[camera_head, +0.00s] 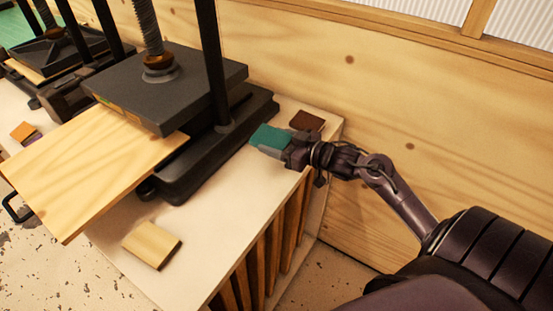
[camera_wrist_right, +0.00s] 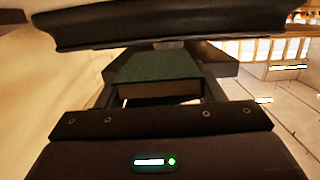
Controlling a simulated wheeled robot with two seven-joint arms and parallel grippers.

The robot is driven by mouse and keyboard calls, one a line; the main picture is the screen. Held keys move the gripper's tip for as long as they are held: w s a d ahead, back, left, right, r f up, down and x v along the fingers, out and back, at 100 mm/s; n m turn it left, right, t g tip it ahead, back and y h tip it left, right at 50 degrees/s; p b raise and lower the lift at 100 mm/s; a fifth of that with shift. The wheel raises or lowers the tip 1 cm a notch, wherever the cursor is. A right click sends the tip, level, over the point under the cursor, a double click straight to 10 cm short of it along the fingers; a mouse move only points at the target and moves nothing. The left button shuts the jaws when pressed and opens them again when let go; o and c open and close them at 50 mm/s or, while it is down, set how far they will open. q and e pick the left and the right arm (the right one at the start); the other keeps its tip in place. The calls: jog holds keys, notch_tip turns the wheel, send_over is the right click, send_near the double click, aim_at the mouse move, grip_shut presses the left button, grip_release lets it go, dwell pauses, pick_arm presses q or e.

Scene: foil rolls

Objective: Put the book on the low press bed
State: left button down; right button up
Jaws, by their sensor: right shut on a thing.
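A green book (camera_head: 268,136) is held in my right gripper (camera_head: 280,144), at the right side of the pale bench top. In the right wrist view the green book (camera_wrist_right: 160,72) sits between the two fingers, its page edge facing the camera. I cannot tell whether it touches the bench. The nearer press has a dark base (camera_head: 200,165) under a thick black plate (camera_head: 170,85). A light wooden board (camera_head: 85,175) sticks out from under the plate to the left. The book is to the right of this press, apart from it. My left gripper is not in view.
A second press (camera_head: 60,50) stands at the far left. A brown book (camera_head: 307,121) lies behind my gripper, a tan block (camera_head: 152,245) at the bench front, a small orange item (camera_head: 25,131) at left. Press posts (camera_head: 212,65) rise beside the plate. A wooden wall (camera_head: 400,110) closes the back.

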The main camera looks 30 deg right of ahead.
aim_at(277, 165)
notch_tip(277, 165, down, 3)
notch_tip(277, 165, down, 4)
dwell(0.4)
jog(key=shift+f, duration=0.1)
jog(key=o, duration=1)
jog(key=shift+b+v, duration=0.7)
jog(key=shift+v, duration=5.35)
